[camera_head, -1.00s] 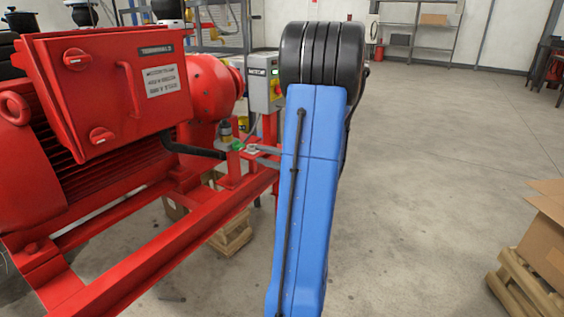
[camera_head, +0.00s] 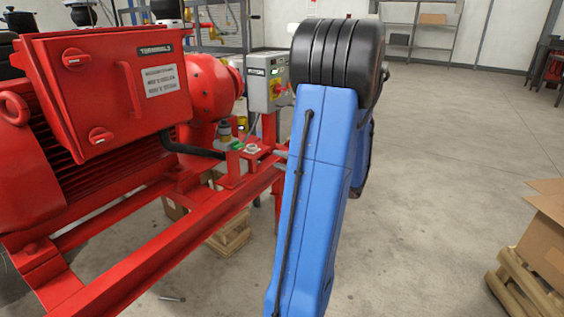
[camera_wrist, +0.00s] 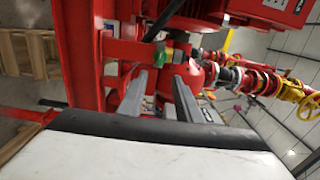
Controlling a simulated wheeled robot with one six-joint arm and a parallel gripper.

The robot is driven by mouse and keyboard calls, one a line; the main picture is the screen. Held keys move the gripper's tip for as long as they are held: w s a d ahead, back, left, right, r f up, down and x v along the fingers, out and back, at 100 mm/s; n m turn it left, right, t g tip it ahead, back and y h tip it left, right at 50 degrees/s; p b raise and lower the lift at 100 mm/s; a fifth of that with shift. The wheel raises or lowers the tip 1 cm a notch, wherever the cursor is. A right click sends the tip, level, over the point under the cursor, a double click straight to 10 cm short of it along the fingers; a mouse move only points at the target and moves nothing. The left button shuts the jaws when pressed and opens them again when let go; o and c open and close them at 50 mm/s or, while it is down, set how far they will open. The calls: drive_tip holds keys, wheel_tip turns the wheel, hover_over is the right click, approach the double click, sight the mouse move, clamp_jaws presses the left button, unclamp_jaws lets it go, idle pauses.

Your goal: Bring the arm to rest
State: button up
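My blue arm with its black ribbed joint stands upright in the middle of the head view and hides most of my gripper. In the wrist view, the two grey fingers of my gripper (camera_wrist: 161,80) are spread apart with nothing clearly held between them. They point toward the red pump skid (camera_head: 165,235). A small green part (camera_head: 236,145) sits on a red bracket of the skid, just left of my arm. It also shows in the wrist view (camera_wrist: 168,53), beyond the fingertips.
A red terminal box (camera_head: 110,90) and a grey switch box (camera_head: 267,82) stand to the left of my arm. A cardboard box (camera_head: 545,235) on a pallet stands at the right edge. Open concrete floor (camera_head: 450,150) lies right of my arm.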

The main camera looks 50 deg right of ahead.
idle(0.3)
drive_tip(key=w+a+n+g+y, duration=0.2)
drive_tip(key=a+n+g+y, duration=0.15)
drive_tip(key=a, duration=0.95)
drive_tip(key=w+a+n+g+y, duration=0.3)
drive_tip(key=a+g+y, duration=0.15)
drive_tip(key=a, duration=0.85)
drive_tip(key=s+a+f+n+g+h, duration=0.2)
drive_tip(key=s+a+n+g, duration=0.25)
drive_tip(key=a, duration=0.75)
drive_tip(key=s+a+n+h, duration=0.2)
drive_tip(key=s+n+h, duration=0.1)
drive_tip(key=s, duration=0.3)
drive_tip(key=s+a+r+n+h, duration=0.1)
drive_tip(key=s+a+n+h, duration=0.1)
drive_tip(key=s, duration=0.4)
drive_tip(key=shift+n+g+h, duration=0.35)
drive_tip(key=shift+n+h, duration=0.15)
drive_tip(key=shift+h, duration=0.6)
